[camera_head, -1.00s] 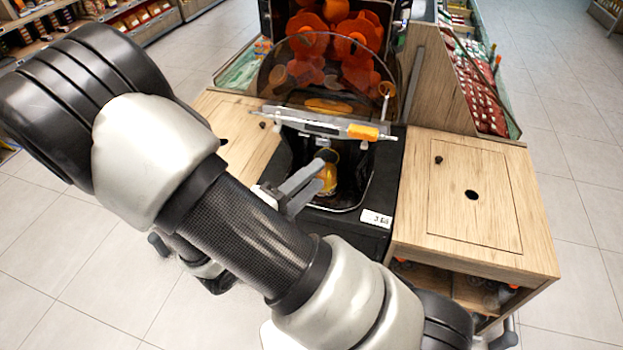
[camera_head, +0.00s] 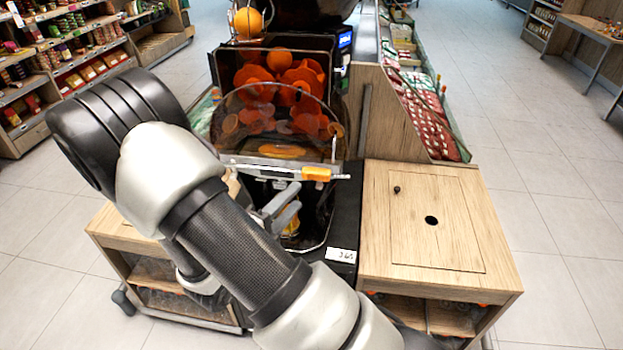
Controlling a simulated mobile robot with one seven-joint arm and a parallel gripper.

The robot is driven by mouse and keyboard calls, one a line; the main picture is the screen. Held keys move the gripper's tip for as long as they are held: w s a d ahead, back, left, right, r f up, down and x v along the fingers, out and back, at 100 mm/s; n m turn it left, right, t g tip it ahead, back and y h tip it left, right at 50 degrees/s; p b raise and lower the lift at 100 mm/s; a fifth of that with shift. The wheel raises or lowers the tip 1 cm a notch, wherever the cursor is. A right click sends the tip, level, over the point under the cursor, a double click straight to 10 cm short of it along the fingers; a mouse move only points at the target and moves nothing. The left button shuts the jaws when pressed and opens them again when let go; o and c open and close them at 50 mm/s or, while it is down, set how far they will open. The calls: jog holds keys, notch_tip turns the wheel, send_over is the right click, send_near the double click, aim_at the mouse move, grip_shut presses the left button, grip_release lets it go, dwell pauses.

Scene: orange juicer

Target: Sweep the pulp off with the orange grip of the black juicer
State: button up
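The black juicer (camera_head: 346,210) stands in the middle, with orange pressing parts (camera_head: 285,82) behind a clear curved cover. A grey bar with an orange grip (camera_head: 316,173) at its right end runs across the front below the cover. My gripper (camera_head: 284,208) is in front of the juicer's lower bay, below and left of the orange grip and apart from it. Its two grey fingers point up and right with a gap between them, and nothing shows in it. A yellow-orange item (camera_head: 291,222) shows in the bay behind the fingers. I cannot make out pulp clearly.
A wooden cabinet (camera_head: 425,235) with a dark round hole in its top stands right of the juicer, and another wooden cabinet (camera_head: 115,232) stands left. An orange (camera_head: 248,21) sits in the rack on top. Open tiled floor lies to the right.

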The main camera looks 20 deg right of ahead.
aim_at(314, 178)
jog(key=x, duration=0.9)
grip_shut()
